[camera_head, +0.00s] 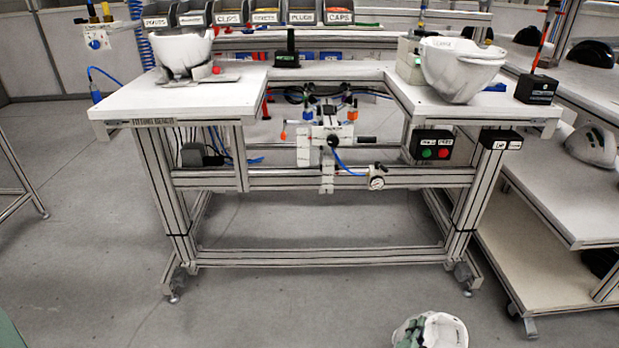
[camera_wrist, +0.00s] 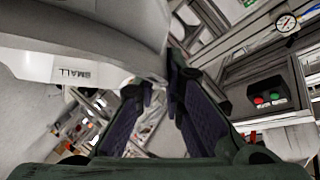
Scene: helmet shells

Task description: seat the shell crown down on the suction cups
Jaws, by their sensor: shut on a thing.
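A white helmet shell (camera_head: 446,330) shows at the bottom edge of the head view, partly cut off. In the wrist view a pale shell marked SMALL (camera_wrist: 62,68) fills the upper left. My gripper (camera_head: 408,335) shows green at the shell's left side. In the wrist view my gripper (camera_wrist: 161,95) is shut on the shell, its dark pads on either side of the rim's end. The suction cup fixture (camera_head: 332,131) stands in the bench's front cut-out, with small blue and orange parts at its top. The separate cups are too small to make out clearly. The shell is apart from the fixture.
The white bench (camera_head: 125,97) flanks the fixture on both sides. Another shell (camera_head: 185,52) stands on its left part, and a larger marked shell (camera_head: 450,75) on its right. A shelf rack (camera_head: 545,200) stands at right. The floor (camera_head: 290,310) before the bench is clear.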

